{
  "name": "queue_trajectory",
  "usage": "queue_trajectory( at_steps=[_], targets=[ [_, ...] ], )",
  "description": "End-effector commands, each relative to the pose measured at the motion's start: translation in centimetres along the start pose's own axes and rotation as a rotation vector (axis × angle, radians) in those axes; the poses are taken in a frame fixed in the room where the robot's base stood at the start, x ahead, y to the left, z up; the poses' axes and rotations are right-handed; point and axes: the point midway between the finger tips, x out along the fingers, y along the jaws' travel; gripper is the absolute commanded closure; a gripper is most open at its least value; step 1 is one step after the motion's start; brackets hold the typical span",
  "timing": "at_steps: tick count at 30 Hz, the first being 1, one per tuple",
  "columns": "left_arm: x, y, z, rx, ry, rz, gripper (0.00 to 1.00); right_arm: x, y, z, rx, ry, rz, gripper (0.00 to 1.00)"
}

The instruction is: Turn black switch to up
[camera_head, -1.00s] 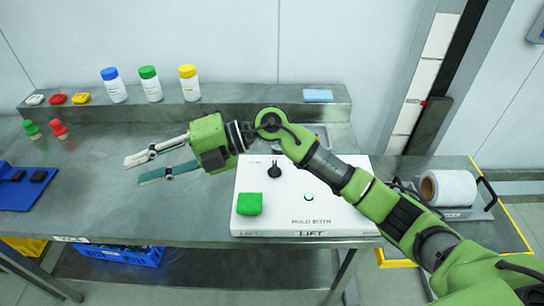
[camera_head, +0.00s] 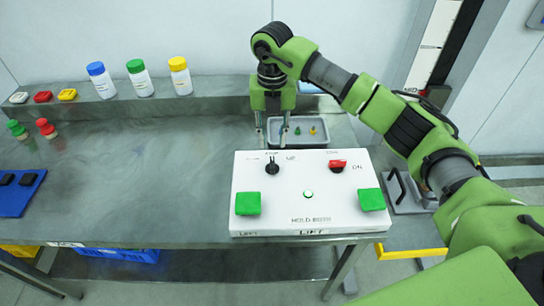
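The black switch (camera_head: 272,168) is a small knob on the upper left of the white control box (camera_head: 310,218). Faint lettering is printed around it. My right gripper (camera_head: 271,136) points down just behind the knob in the picture, over the back edge of the box. Its two fingers are apart with nothing held between them. I cannot tell how high the fingertips are above the box; they appear apart from the knob. My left gripper is out of view.
The box also carries a red switch (camera_head: 338,166), green buttons (camera_head: 248,203) (camera_head: 371,199) and a small round light (camera_head: 308,194). A grey tray (camera_head: 342,132) with small pieces stands behind it. Bottles (camera_head: 140,78) stand on the back ledge. The table's left middle is clear.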

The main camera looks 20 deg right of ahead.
Motion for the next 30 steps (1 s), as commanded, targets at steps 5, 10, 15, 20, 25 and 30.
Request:
queue_trajectory(
  at_steps=[5,10,15,20,25,30],
  targets=[
    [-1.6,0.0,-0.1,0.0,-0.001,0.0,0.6,3.8,0.0,-0.2,0.0,0.005,0.0,0.74],
    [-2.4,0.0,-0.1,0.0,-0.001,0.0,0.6,6.8,0.1,-0.2,-0.001,0.003,0.002,0.74],
    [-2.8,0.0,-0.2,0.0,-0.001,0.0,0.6,8.6,0.1,-0.1,-0.002,0.001,0.002,0.74],
    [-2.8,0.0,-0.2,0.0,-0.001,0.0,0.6,9.2,0.1,-0.1,-0.002,0.001,0.004,0.74],
    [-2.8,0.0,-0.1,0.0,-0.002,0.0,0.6,9.2,0.1,-0.1,-0.002,0.0,0.004,0.74],
    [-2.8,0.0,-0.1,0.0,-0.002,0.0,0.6,9.2,0.1,-0.1,-0.002,0.0,0.004,1.0]
  ],
)
